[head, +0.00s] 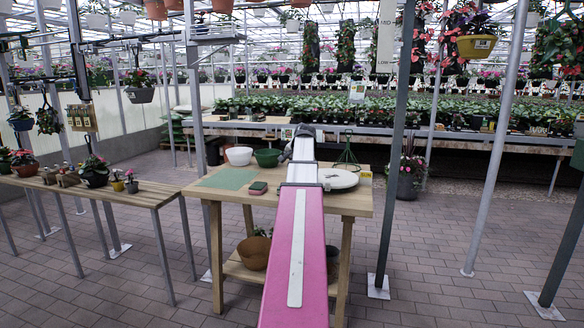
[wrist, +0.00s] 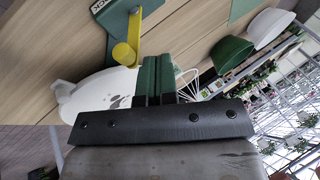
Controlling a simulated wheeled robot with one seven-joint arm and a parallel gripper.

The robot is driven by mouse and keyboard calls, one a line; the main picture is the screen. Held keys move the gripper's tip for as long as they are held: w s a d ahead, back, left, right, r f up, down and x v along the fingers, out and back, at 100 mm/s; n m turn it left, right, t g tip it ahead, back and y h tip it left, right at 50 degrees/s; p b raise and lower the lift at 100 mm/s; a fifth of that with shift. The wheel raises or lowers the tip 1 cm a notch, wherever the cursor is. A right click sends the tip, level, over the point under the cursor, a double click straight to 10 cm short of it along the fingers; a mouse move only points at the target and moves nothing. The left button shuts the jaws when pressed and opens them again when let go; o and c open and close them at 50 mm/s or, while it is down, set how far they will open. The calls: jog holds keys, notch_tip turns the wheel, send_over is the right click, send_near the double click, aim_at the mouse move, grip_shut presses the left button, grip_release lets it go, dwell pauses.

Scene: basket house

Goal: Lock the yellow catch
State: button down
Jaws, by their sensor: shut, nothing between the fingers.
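The yellow catch (wrist: 125,54) shows in the wrist view as a round yellow knob with a flat yellow bar beside it. It is by a dark green plate (wrist: 103,12) with white lettering, partly cut off at the top edge. My gripper (wrist: 150,62) has its dark green fingers together, with nothing seen between them. The fingertips are just to the right of the knob in the picture; I cannot tell whether they touch it. In the head view my pink arm reaches over the workbench, and I cannot make out the catch or the fingers there.
The wooden workbench (head: 350,204) carries a white plate (head: 338,179), a white bowl (head: 239,156), a green bowl (head: 267,158), a green mat (head: 227,178) and a wire hanger (head: 346,155). A terracotta pot (head: 253,253) is on its lower shelf. Metal posts stand to the right.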

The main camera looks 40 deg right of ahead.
jog(key=shift+r, duration=0.25)
jog(key=shift+r, duration=0.1)
jog(key=v, duration=1.2)
jog(key=shift+d+r, duration=0.25)
jog(key=shift+r, duration=0.2)
jog(key=shift+w, duration=0.15)
